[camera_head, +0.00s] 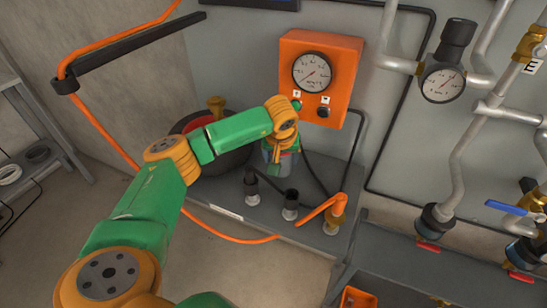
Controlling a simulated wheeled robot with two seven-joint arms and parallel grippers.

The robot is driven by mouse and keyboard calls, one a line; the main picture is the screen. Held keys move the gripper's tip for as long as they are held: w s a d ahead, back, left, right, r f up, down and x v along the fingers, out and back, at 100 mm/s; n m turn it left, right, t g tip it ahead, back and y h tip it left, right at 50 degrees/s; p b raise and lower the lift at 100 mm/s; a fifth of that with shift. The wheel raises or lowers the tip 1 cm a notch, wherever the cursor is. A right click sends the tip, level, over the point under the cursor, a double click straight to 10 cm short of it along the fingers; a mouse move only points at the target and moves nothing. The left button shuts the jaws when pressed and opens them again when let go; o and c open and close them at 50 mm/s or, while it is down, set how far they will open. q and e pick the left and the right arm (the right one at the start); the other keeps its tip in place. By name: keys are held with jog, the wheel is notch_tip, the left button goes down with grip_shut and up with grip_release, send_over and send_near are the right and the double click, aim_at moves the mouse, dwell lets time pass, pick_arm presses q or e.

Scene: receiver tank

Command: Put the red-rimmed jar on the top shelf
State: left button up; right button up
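My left arm reaches in from the lower left to the bench below the orange gauge box. Its gripper (281,150) points down there, mostly hidden behind my own wrist. A small greyish, glassy body with a red edge, likely the red-rimmed jar (279,166), shows right at the fingers. I cannot tell whether the fingers are closed on it. A grey metal shelf rack (52,163) stands at the left edge, only partly in view. My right gripper is not in view.
The orange gauge box (346,70) is on the wall just behind the gripper. A dark round vessel (219,161) stands left of it. Black fittings (290,203) and an orange-handled valve (334,216) stand in front. Pipes fill the right. A black bar (130,52) hangs upper left.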

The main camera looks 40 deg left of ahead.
pick_arm(q)
jog(key=shift+f, duration=2.05)
jog(key=o, duration=1.2)
